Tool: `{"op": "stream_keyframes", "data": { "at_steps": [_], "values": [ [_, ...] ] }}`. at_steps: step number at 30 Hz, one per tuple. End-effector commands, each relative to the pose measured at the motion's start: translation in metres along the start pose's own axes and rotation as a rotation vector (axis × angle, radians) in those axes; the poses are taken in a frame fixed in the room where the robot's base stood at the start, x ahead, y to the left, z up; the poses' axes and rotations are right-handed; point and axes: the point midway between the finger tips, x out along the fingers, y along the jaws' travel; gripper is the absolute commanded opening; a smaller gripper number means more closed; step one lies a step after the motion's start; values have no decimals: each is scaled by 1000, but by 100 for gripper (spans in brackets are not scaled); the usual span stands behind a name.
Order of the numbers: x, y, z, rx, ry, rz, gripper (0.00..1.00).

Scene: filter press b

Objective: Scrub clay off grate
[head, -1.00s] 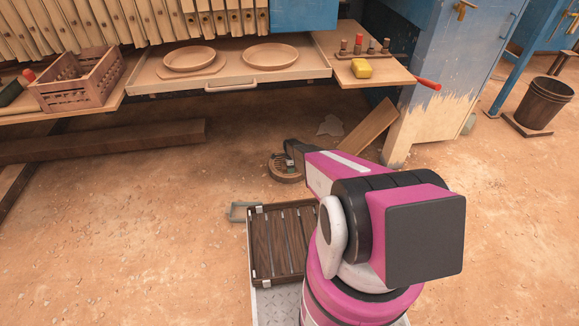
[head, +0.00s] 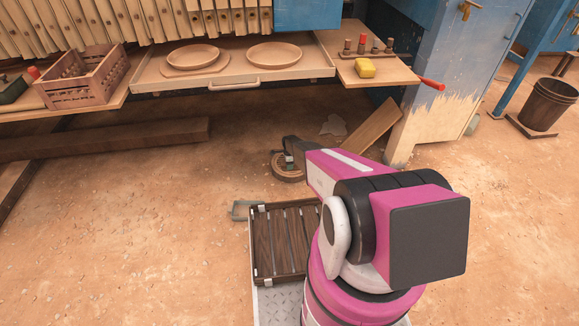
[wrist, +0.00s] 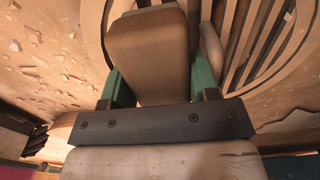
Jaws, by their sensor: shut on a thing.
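A round slotted grate (head: 287,171) lies on the clay ground in the head view, partly covered by my arm's end. Its ring and dark slots (wrist: 262,45) show at the upper right of the wrist view. My gripper (wrist: 160,75), with green fingers, is shut on a brown block-shaped brush (wrist: 148,45). The brush is over or against the grate; its bristles are hidden, so I cannot tell whether it touches. In the head view my gripper (head: 290,157) is small, at the grate. Clay on the grate is not clear.
A plank (head: 374,132) leans behind the grate. Open ground lies left.

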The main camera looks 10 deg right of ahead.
Motion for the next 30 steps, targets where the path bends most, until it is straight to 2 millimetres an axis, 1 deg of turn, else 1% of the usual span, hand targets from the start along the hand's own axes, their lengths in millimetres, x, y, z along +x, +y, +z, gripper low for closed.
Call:
{"op": "stream_keyframes", "data": {
  "at_steps": [1,10,14,23,30],
  "values": [
    [1,-9,1,-1,-1,-12,36],
    [1,-14,2,-1,-2,-18,36],
    [-3,-15,2,-1,-3,-19,36],
    [-28,-15,2,-1,-3,-20,36],
    [-48,-11,1,-1,-3,-17,36]
  ]
}}
